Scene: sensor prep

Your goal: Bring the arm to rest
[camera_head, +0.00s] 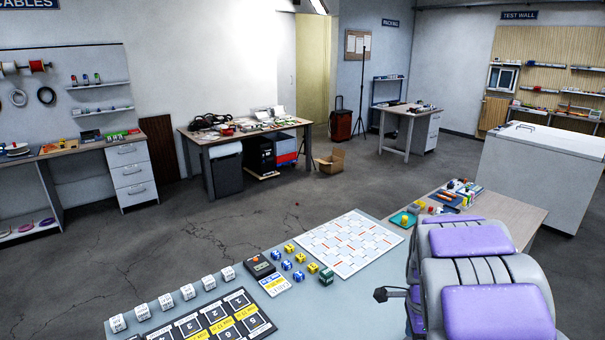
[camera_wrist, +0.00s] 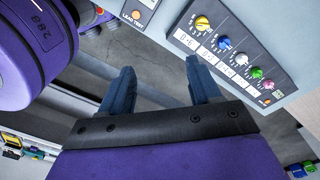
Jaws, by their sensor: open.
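My gripper (camera_wrist: 162,82) shows in the wrist view with its two blue fingers spread wide apart and nothing between them. Grey floor shows behind the gap. In the head view my purple and grey arm fills the lower right, over the near end of the bench. A small dark part sticks out from its left side; I cannot tell if it is a fingertip.
A panel with coloured knobs (camera_wrist: 231,58) lies close to the right finger. The workbench (camera_head: 235,296) holds white blocks (camera_head: 167,302), a dark numbered board (camera_head: 208,322) and a white grid sheet (camera_head: 350,243). A white cabinet (camera_head: 540,165) stands at right. Open floor lies beyond.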

